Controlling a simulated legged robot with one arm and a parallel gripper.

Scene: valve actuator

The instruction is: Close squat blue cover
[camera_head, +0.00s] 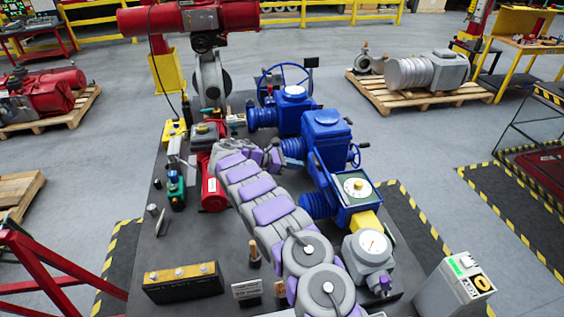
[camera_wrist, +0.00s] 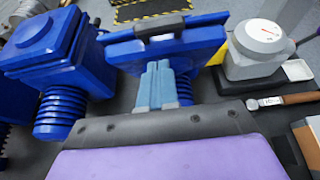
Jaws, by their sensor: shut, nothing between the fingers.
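The squat blue cover (camera_head: 323,176) stands raised on the left side of a low blue actuator (camera_head: 352,212) in the head view. The actuator's top is uncovered, with a round white dial (camera_head: 357,187) showing. In the wrist view the cover (camera_wrist: 200,42) is a wide blue panel with a grey piece on its top edge. My gripper (camera_wrist: 157,68) is shut and empty, its pale blue fingers pointing at the panel's near face. I cannot tell whether they touch it. In the head view the grey end of my arm (camera_head: 270,157) is left of the actuators; the fingertips are not clear.
A taller blue actuator (camera_head: 326,125) stands just beyond, also at left in the wrist view (camera_wrist: 55,60). A grey gauge unit (camera_head: 369,258) stands on the near side. A black and yellow box (camera_head: 183,282) and a red unit (camera_head: 213,194) share the table.

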